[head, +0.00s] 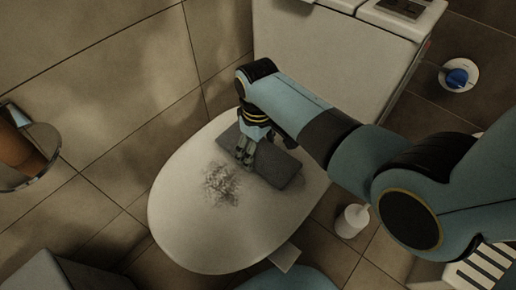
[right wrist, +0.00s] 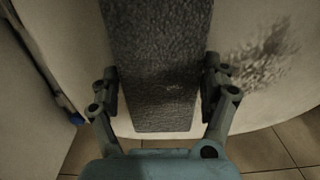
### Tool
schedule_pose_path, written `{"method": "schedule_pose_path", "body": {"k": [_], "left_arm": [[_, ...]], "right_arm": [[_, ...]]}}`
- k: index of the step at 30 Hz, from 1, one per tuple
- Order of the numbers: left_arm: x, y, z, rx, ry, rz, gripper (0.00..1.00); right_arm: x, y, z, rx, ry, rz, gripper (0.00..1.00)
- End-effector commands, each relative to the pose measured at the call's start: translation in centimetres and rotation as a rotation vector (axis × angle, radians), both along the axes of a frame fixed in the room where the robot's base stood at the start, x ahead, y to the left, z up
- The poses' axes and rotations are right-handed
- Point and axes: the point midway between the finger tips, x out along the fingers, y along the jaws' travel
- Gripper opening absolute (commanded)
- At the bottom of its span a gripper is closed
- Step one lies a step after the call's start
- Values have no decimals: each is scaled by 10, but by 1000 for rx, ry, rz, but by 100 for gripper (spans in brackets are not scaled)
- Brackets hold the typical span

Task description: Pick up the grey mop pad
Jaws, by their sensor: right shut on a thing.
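The grey mop pad (head: 277,170) is a flat dark rectangle over the closed white lid (head: 180,226). Its long side runs between my fingers in the right wrist view (right wrist: 155,45). My right gripper (head: 245,160) reaches down onto the pad's left part and is shut on it, one finger at each long edge in the right wrist view (right wrist: 160,85). I cannot tell whether the pad touches the lid. A dark smudge (head: 221,184) marks the lid left of the pad; it also shows in the right wrist view (right wrist: 262,58). My left gripper is out of view.
The white tank (head: 330,60) stands behind the lid. A round mirror (head: 45,155) is at the left wall. A white container (head: 352,220) and a white dish with a blue top (head: 458,78) stand on the floor at the right. A slatted white object (head: 490,265) is at the lower right.

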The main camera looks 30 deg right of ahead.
Motion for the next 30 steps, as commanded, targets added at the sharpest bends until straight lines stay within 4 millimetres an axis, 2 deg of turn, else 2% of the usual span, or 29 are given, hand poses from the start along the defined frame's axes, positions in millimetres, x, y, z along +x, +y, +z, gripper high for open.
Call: {"method": "schedule_pose_path", "body": {"k": [3,5,6,15,21,30], "left_arm": [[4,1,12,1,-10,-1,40],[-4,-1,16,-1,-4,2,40],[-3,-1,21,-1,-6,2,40],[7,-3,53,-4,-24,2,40],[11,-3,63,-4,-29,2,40],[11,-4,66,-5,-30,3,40]], "right_arm": [[2,0,25,1,-5,0,49],[2,0,37,1,-5,0,49],[-10,-5,40,-2,-1,0,49],[-70,-32,79,-2,-3,0,49],[-96,-44,93,-2,-1,0,49],[-106,-48,98,1,-1,0,49]]}}
